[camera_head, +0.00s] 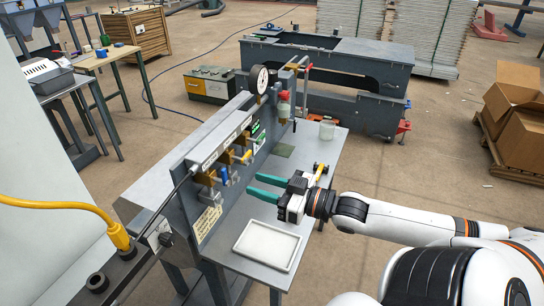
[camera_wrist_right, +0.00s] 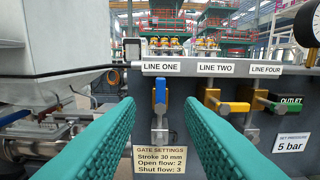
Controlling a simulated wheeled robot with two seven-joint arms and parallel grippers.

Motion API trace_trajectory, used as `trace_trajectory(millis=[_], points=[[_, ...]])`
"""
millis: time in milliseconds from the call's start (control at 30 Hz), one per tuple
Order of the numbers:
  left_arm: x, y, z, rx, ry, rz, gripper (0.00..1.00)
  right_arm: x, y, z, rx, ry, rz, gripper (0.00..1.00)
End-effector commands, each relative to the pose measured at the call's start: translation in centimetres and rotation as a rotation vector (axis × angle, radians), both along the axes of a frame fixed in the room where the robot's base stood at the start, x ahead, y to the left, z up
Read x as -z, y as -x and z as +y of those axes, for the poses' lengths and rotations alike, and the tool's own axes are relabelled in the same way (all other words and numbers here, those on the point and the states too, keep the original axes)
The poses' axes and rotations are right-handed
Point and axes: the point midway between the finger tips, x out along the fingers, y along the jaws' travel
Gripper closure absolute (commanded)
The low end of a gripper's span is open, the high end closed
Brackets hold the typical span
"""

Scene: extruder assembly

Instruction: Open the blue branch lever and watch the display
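My right gripper (camera_head: 254,185) is open and empty in front of the panel. In the right wrist view its two teal fingers (camera_wrist_right: 159,108) frame the blue lever, which lies ahead of the tips and looks untouched. My left gripper is out of view.
An orange lever (camera_wrist_right: 228,107) and a green lever (camera_wrist_right: 276,106) point sideways, right of the blue one. A GATE SETTINGS sign (camera_wrist_right: 160,160) is below. A round gauge (camera_head: 259,79) tops the panel. A white tray (camera_head: 290,262) lies on the bench near my gripper.

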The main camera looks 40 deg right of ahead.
Motion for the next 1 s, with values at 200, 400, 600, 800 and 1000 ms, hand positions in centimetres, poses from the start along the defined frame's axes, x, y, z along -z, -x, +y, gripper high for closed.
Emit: trace_trajectory(millis=[200,400,600,800,1000], points=[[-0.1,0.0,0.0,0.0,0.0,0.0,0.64,0.1,1.6,-0.7,0.001,-0.001,0.001,0.65],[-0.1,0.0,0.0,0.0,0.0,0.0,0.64,0.0,1.9,-0.8,0.001,0.001,0.0,0.65],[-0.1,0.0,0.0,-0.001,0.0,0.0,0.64,0.0,1.9,-0.8,0.001,0.001,0.0,0.65],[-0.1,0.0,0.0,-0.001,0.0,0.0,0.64,0.0,1.9,-0.8,0.001,0.0,0.0,0.65],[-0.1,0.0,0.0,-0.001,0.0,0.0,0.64,0.5,2.0,-0.8,0.013,0.006,0.015,0.65]])
